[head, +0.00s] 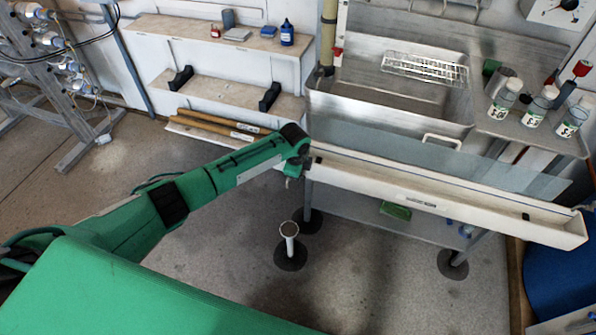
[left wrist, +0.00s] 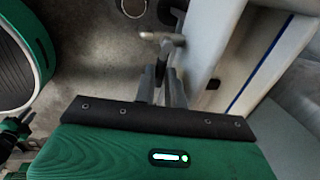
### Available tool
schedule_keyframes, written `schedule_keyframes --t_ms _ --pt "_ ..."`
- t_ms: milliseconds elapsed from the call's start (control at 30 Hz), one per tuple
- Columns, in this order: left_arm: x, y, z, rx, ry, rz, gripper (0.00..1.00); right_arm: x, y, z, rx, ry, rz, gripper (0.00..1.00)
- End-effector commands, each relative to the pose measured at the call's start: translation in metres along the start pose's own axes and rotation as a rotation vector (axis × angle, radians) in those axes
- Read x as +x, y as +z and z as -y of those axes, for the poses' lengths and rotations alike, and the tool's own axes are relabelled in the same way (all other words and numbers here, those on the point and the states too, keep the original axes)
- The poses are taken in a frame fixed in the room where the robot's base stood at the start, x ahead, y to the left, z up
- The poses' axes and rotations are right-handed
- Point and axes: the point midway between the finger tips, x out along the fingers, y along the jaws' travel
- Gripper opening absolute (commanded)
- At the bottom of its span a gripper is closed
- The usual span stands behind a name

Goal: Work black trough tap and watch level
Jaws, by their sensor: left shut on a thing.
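The long off-white trough (head: 440,195) runs along the front of the steel sink bench. My left gripper (head: 303,166) is at its left end, and its fingertips are hard to make out in the head view. In the left wrist view, the fingers (left wrist: 164,88) are shut on the black tap (left wrist: 165,60) beside the trough's wall (left wrist: 213,40). A grey T-shaped piece (left wrist: 162,38) shows just beyond the tap. The fingers hide part of the tap. The water level inside the trough cannot be told. My right gripper is not in view.
A steel sink (head: 385,98) stands behind the trough, with several labelled bottles (head: 535,107) at its right. A wall shelf (head: 200,33) is behind. Open floor lies in front.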

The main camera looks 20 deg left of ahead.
Motion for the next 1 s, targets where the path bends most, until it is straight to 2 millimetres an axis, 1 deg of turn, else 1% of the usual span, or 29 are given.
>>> schedule_keyframes --t_ms 267,300,367,400,767,1000 --pt "-0.001 0.001 0.001 -0.003 -0.002 0.002 0.0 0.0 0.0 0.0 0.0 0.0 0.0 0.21" --pt "-0.001 0.001 0.001 -0.002 -0.002 0.001 0.19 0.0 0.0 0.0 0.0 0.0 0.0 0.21" --pt "-0.001 0.001 0.001 -0.002 -0.002 0.001 0.31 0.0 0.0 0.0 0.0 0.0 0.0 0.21" --pt "0.0 0.001 0.001 -0.002 -0.002 0.001 0.33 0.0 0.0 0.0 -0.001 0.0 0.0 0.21" --pt "-0.002 0.0 0.001 -0.001 -0.002 0.0 0.33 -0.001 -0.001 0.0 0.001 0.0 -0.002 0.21" --pt "-0.013 0.0 0.003 -0.002 -0.003 0.0 0.33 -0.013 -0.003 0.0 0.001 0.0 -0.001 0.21"
